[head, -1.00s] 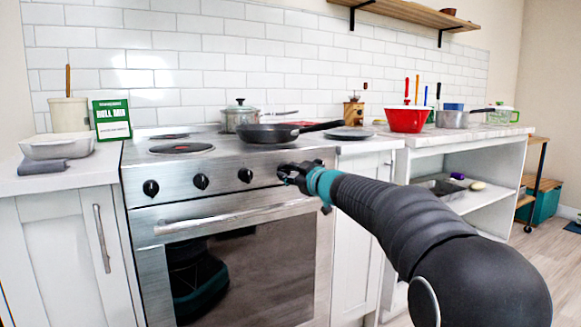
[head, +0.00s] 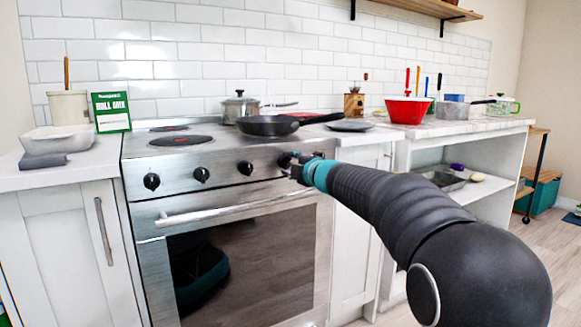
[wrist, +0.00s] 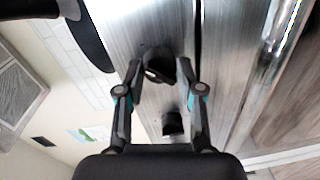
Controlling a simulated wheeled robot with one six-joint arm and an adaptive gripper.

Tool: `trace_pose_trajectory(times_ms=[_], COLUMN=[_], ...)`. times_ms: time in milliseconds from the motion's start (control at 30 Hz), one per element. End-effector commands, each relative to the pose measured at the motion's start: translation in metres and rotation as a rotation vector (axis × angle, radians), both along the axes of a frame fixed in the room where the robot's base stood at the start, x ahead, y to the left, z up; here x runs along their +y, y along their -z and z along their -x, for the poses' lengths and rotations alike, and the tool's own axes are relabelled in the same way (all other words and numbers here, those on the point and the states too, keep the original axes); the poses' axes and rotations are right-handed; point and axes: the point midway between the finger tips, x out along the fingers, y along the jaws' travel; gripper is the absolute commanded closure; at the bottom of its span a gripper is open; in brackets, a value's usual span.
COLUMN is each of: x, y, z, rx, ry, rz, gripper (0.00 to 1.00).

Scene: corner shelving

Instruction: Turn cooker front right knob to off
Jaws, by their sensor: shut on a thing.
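The steel cooker (head: 222,182) has a row of black knobs along its front panel. In the head view this knob is mostly hidden behind the fingers. The neighbouring knob (wrist: 172,123) shows between the finger bases in the wrist view. The exact setting of the held knob is hard to read.
The oven handle (head: 240,205) runs just below the knobs. A black frying pan (head: 268,126) and a steel pot (head: 239,107) stand on the hob. A red bowl (head: 408,111) is on the right counter.

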Motion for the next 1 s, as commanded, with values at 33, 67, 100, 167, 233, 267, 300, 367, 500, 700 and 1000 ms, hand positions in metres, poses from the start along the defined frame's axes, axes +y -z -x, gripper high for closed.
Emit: trace_pose_trajectory(times_ms=[33,67,100,167,233,267,300,367,500,700,1000], x=[0.0001,0.0002,0.0001,0.0001,0.0001,0.0002,0.0002,0.0004,0.0005,0.0009,0.0011], y=[-0.0006,-0.0006,-0.0005,-0.0002,0.0,0.0,0.0,-0.0003,-0.0007,-0.0011,-0.0026], z=[-0.0001,0.0,-0.0001,-0.0001,0.0,0.0,0.0002,0.0003,0.0003,0.0007,0.0008], rx=[-0.027,-0.042,-0.063,-0.096,-0.133,-0.148,-0.169,-0.2,-0.267,-0.341,-0.405], ry=[0.001,0.001,0.001,0.002,0.002,0.002,0.001,0.001,0.003,0.001,0.002], rz=[0.034,0.056,0.088,0.137,0.192,0.214,0.245,0.29,0.388,0.499,0.592], gripper=[0.98,0.98,0.98,0.98,0.98,0.98,0.98,0.98,0.98,0.98,0.98])
